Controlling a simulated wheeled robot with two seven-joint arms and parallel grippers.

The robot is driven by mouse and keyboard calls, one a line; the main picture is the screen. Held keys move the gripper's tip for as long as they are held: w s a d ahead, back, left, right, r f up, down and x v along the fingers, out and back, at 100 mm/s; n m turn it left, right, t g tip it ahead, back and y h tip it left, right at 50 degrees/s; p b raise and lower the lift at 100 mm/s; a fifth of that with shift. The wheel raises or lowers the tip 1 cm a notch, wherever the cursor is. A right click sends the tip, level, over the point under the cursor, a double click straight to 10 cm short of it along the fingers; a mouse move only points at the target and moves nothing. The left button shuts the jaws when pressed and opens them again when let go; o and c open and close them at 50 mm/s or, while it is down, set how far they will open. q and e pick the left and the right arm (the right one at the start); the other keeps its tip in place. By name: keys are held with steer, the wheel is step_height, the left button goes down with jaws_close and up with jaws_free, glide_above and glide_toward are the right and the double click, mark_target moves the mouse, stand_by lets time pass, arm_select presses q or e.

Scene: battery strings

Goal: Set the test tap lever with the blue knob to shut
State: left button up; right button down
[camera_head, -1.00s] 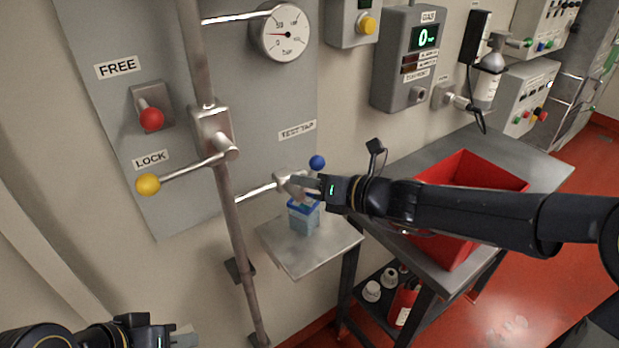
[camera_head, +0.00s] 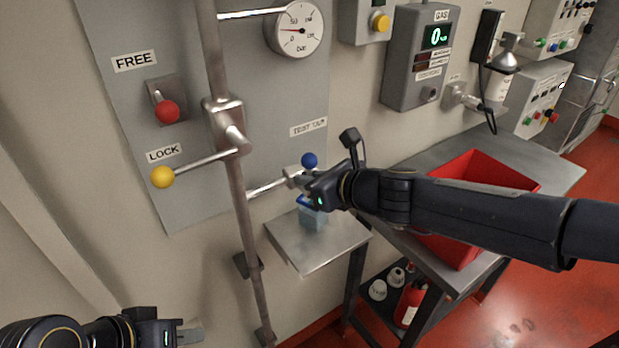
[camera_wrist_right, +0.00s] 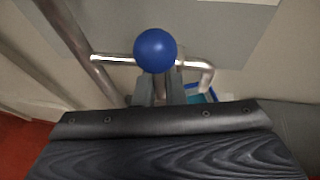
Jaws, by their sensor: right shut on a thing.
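The test tap's blue knob (camera_head: 309,160) stands up at the tap below the TEST TAP label, at the end of a thin pipe from the vertical pipe. In the right wrist view the blue knob (camera_wrist_right: 155,50) is at the fingertips, with the tap's bent spout (camera_wrist_right: 207,75) behind it to the right. My right gripper (camera_head: 302,179) is at the tap just under the knob; its fingers (camera_wrist_right: 158,88) are shut on the lever below the knob. The lever itself is mostly hidden. My left gripper (camera_head: 190,333) is low at the left, away from everything; its finger opening is unclear.
A blue-rimmed container (camera_head: 313,214) stands on a small metal shelf (camera_head: 315,250) under the tap. A yellow-knobbed lever (camera_head: 163,177) points left at LOCK, and a red knob (camera_head: 167,111) sits below FREE. A red bin (camera_head: 478,172) is on the bench at right.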

steer(key=shift+s+f, duration=0.1)
steer(key=shift+f, duration=0.4)
steer(key=c, duration=1.5)
jaws_free()
steer(key=shift+d+r, duration=0.1)
steer(key=shift+r, duration=0.15)
steer(key=p+v, duration=0.2)
steer(key=v, duration=0.5)
steer(key=shift+d, duration=0.2)
